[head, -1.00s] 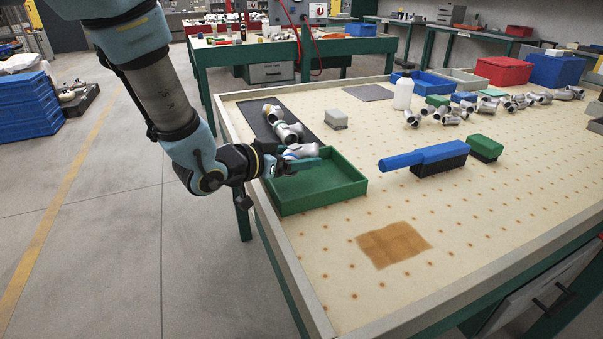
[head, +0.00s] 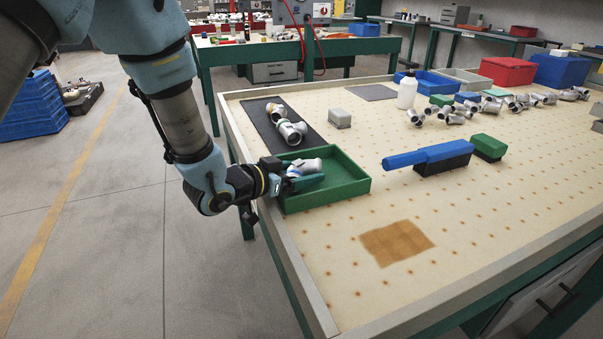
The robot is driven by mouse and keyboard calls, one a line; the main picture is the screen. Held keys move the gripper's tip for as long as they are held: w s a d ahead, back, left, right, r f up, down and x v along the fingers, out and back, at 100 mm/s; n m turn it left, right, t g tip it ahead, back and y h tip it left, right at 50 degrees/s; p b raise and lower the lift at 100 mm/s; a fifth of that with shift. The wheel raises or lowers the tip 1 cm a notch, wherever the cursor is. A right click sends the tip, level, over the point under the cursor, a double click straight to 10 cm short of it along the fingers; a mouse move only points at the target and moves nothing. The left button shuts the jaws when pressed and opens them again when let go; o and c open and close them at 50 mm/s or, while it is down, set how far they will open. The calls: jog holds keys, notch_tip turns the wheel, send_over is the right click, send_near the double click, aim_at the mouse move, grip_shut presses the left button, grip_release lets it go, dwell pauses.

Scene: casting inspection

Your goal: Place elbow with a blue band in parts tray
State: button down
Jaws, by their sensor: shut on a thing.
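My gripper (head: 301,176) is shut on a silver pipe elbow (head: 309,166) with a bluish patch near the fingers that looks like its band. It holds the elbow low within the left part of the green parts tray (head: 346,181), inside the rim outline. The fingers partly hide the elbow, and I cannot tell whether it touches the tray floor. The rest of the tray looks empty.
A dark mat (head: 262,128) behind the tray bears other silver fittings (head: 291,131). A grey block (head: 340,118) stands beside it. Several fittings (head: 455,112) lie farther back.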

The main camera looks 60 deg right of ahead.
jog(key=shift+a+f, duration=0.2)
jog(key=shift+f, duration=0.5)
grip_release()
jog(key=shift+f, duration=0.2)
jog(key=shift+a, duration=0.1)
jog(key=shift+s+r, duration=0.1)
jog(key=shift+r, duration=0.25)
jog(key=r+v, duration=0.1)
jog(key=v, duration=1)
jog(key=shift+a+r, duration=0.15)
jog(key=shift+r, duration=0.15)
